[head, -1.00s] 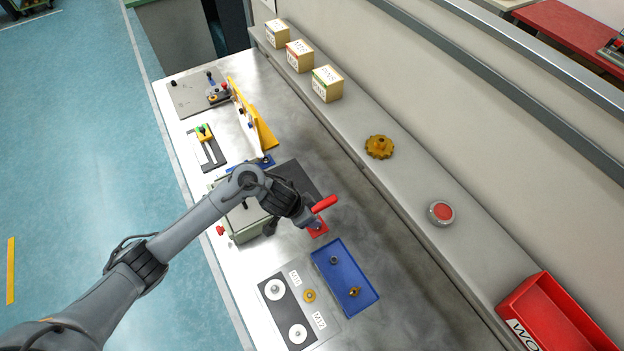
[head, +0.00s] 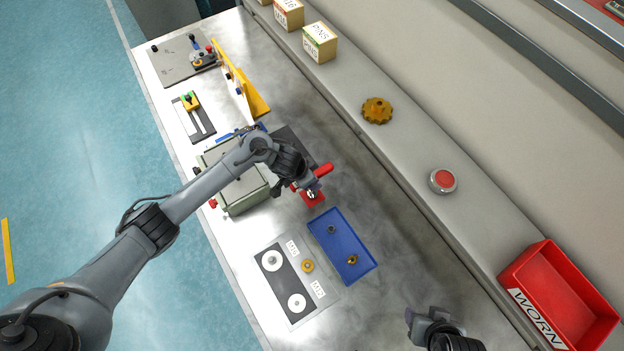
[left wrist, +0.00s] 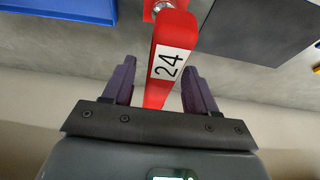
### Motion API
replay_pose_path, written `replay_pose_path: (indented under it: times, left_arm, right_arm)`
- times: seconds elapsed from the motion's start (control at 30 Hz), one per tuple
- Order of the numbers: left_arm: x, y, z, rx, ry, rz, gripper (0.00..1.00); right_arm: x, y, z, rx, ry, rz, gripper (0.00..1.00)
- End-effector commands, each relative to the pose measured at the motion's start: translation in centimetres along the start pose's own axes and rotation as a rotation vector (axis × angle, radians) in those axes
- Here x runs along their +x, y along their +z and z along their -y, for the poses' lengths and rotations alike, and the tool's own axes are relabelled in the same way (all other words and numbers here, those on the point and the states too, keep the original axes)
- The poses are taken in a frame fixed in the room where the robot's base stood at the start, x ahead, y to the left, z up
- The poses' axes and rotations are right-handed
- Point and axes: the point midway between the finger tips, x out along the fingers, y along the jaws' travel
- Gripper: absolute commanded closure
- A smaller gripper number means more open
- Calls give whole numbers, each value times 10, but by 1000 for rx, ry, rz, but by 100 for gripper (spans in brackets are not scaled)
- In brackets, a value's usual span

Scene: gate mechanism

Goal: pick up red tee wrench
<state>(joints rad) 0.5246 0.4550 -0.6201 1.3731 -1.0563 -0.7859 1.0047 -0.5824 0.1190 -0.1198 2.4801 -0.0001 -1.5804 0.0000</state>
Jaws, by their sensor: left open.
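The red tee wrench (head: 323,170) has a red bar handle and stands at a red base (head: 313,198) on the bench, just behind the blue tray. In the left wrist view its handle (left wrist: 170,62) bears a white "24" label, and a metal part shows at its far end. My left gripper (head: 308,186) is at the wrench. In its wrist view the open fingers (left wrist: 160,85) lie on either side of the handle, with gaps on both sides. My right gripper (head: 432,318) is at the bottom right, away from the wrench; its jaw state is unclear.
A green-grey box (head: 240,196) stands left, partly under my left arm. A shelf carries a red button (head: 443,180) and the red WORN bin (head: 537,318).

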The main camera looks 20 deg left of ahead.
Motion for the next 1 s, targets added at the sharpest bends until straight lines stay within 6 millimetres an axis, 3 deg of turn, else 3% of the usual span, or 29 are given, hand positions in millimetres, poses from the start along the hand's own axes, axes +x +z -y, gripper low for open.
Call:
replay_pose_path:
  times: [0.2, 0.53, 0.9, 1.0]
  left_arm:
    - [24, -2, -1, -1, 0, -1, 43]
    - [28, -2, -1, 1, -1, -1, 44]
    - [28, -2, -1, 0, -1, -1, 100]
    - [28, -2, -1, 0, -1, -1, 100]
  right_arm:
    - [4, 0, 0, 0, 0, -2, 45]
    - [4, 0, 0, 0, 0, -3, 45]
    - [4, 0, 0, 0, 0, -3, 45]
    - [4, 0, 0, 0, 0, -3, 45]
